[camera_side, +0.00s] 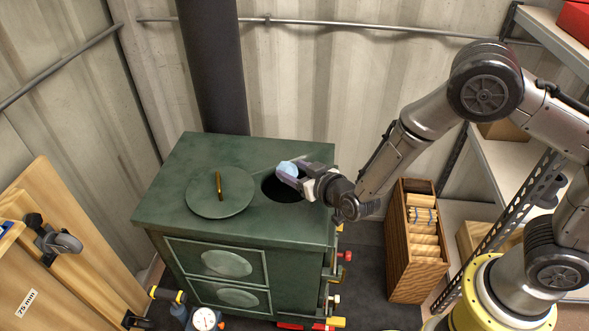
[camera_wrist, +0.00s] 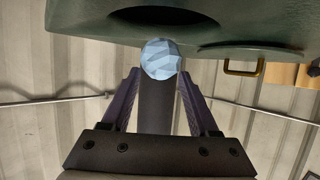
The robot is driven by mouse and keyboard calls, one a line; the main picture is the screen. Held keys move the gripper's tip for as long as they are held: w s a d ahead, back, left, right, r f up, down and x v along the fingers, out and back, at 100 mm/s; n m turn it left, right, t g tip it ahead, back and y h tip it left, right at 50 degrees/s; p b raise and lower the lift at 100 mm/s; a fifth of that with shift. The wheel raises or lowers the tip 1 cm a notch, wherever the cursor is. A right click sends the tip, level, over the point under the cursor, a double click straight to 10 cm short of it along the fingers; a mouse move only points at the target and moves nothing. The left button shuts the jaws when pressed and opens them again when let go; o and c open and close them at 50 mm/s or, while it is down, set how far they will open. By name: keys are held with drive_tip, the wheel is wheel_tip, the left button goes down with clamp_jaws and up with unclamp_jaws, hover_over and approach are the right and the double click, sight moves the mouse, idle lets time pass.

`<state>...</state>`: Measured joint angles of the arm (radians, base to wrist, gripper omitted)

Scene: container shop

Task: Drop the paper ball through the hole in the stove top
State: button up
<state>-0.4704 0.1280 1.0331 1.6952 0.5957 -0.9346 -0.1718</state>
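The pale blue, faceted paper ball (camera_side: 287,168) is at the tips of my gripper (camera_side: 291,177), over the dark hole (camera_side: 279,190) in the green stove top (camera_side: 258,151). In the wrist view the ball (camera_wrist: 161,58) sits between the two fingertips (camera_wrist: 160,75), which close in on its sides. The hole (camera_wrist: 165,17) shows at the top of that view, beyond the ball. My gripper reaches in from the right and hides part of the hole's rim. The exact height of the ball above the hole is hard to tell.
A round green lid (camera_side: 213,201) with a brass handle lies on the stove top left of the hole. A black stovepipe (camera_side: 213,70) rises behind. A wooden box (camera_side: 409,254) stands right of the stove, near metal shelving (camera_side: 498,235). Wooden boards (camera_side: 70,240) lean at left.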

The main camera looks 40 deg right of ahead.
drive_tip(key=o, duration=0.5)
drive_tip(key=shift+o, duration=0.2)
drive_tip(key=v, duration=1.4)
drive_tip(key=shift+w, duration=0.1)
